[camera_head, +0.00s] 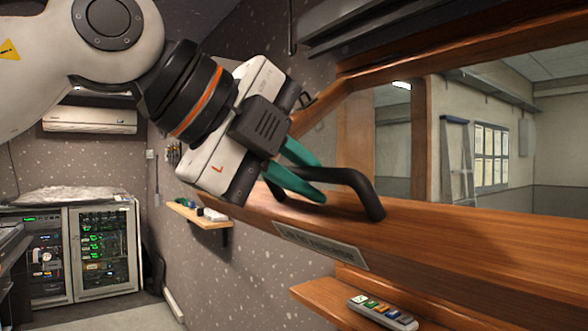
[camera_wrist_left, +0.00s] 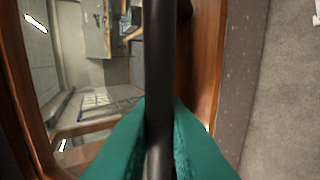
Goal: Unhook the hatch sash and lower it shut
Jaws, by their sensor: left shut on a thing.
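The hatch sash (camera_head: 450,236) is a wooden frame around a window opening. A black bar handle (camera_head: 366,190) is fixed on its lower rail. My left gripper (camera_head: 318,182) has green fingers and is shut on the handle near its left part. In the left wrist view the black handle (camera_wrist_left: 159,60) runs upright between the green fingers (camera_wrist_left: 160,135), one on each side. The sash also shows there as a brown wooden frame (camera_wrist_left: 205,50). A small dark hook-like piece (camera_head: 306,99) shows just behind my gripper; I cannot tell whether it holds the sash. My right gripper is not in view.
A label plate (camera_head: 320,246) sits below the handle. A wooden ledge (camera_head: 318,295) holds a remote-like controller (camera_head: 382,313). A small shelf (camera_head: 197,214) is on the speckled wall. Equipment racks (camera_head: 75,255) stand at the far left. Through the window is a room with a ladder (camera_head: 458,160).

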